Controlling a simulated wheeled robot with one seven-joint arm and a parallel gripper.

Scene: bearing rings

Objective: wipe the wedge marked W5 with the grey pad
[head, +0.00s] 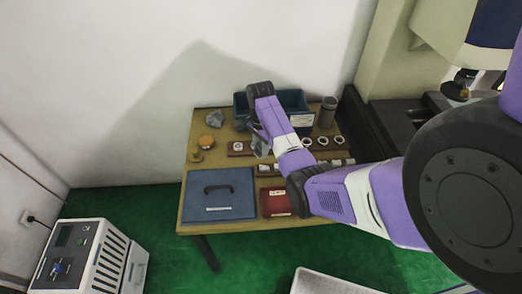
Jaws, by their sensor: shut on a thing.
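My gripper (261,146) points down over the middle of the table, just left of the white rings. It is shut on a small grey thing, which looks like the grey pad, but my wrist and fingers mostly hide it. A row of small pale blocks (335,163), which may be the wedges, runs along a dark strip in front of the rings. My arm covers part of this row. The marks are too small to read, so I cannot tell which block is W5. I cannot tell whether the pad touches anything.
The wooden table (188,188) also holds a blue case (218,190), a red box (276,203), a dark blue bin (291,98), a grey canister (328,111), white rings (322,141), a grey lump (215,119) and a round orange-topped item (206,141). A white machine (85,260) stands at lower left.

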